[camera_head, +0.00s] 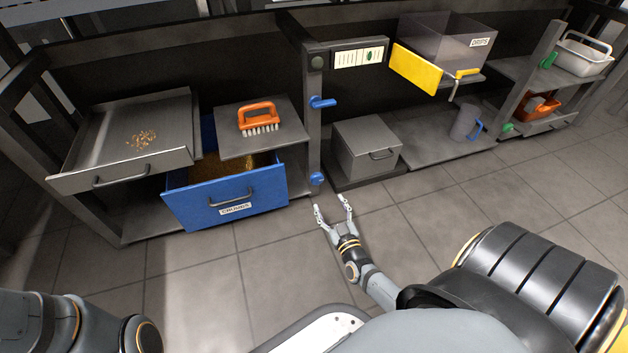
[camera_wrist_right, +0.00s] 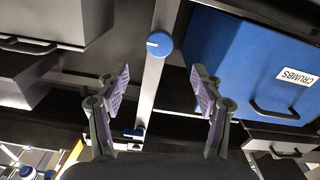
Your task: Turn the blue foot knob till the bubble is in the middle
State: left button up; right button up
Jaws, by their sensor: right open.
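The blue foot knob (camera_head: 316,179) sits low on the dark upright post, to the right of the blue drawer. In the right wrist view the knob (camera_wrist_right: 159,43) is round with a short white line, just beyond the fingertips and between them. My right gripper (camera_head: 331,202) is open and empty, just below the knob and apart from it. It also shows open in the right wrist view (camera_wrist_right: 160,75). A pale framed panel (camera_head: 358,57) with dark marks and a green patch right of its middle is by the post top; I cannot make out a bubble for certain.
A blue lever (camera_head: 322,103) sticks out higher on the post. The open blue crumbs drawer (camera_head: 237,199) juts out to the left, with an orange brush (camera_head: 259,117) on the shelf above. A grey box (camera_head: 366,148) stands right of the post. The tiled floor in front is clear.

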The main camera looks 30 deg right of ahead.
aim_at(318, 181)
jog(key=b+x, duration=0.5)
jog(key=x, duration=0.4)
jog(key=shift+f, duration=0.15)
jog(key=shift+w+d+b, duration=0.1)
jog(key=shift+w+b, duration=0.2)
jog(key=shift+w, duration=0.3)
jog(key=c, duration=1.1)
